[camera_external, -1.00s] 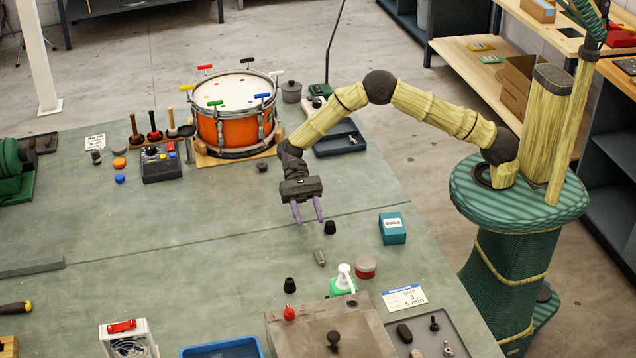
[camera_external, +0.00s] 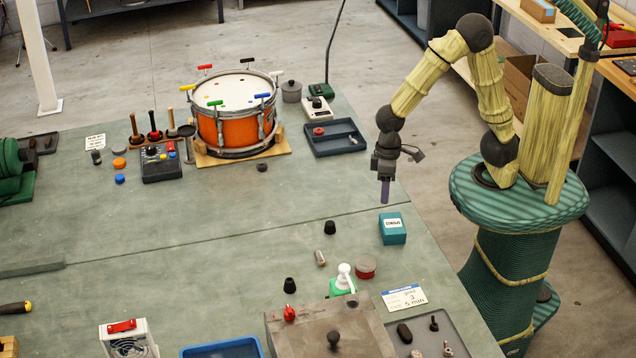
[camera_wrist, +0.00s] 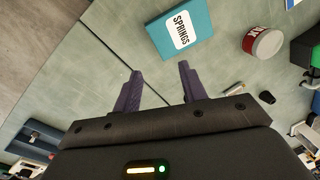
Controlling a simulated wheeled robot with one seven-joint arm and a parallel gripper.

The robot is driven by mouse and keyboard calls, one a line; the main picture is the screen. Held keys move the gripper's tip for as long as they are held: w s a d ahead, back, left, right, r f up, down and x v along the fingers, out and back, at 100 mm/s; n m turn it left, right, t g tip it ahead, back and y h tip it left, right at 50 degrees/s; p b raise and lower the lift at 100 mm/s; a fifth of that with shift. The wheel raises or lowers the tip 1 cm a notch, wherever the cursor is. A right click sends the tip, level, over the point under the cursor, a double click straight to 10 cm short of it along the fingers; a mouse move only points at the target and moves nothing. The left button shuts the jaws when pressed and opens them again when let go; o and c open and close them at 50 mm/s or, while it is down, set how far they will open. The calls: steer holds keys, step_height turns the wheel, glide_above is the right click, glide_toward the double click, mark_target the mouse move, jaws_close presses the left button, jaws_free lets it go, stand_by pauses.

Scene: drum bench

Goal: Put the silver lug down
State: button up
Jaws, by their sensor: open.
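A second black cone (camera_external: 290,285) is at the front. An orange drum (camera_external: 235,127) and a dark tray (camera_external: 335,138) are at the back. The middle bench is clear.

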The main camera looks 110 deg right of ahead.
steer(key=s+r+n+t+h, duration=0.1)
steer(key=s+n+t, duration=0.1)
steer(key=s+n, duration=0.2)
steer(key=s, duration=0.2)
steer(key=shift+s+d+r+n+h, duration=0.3)
steer(key=shift+s+d+n, duration=0.05)
steer(key=shift+s+n, duration=0.05)
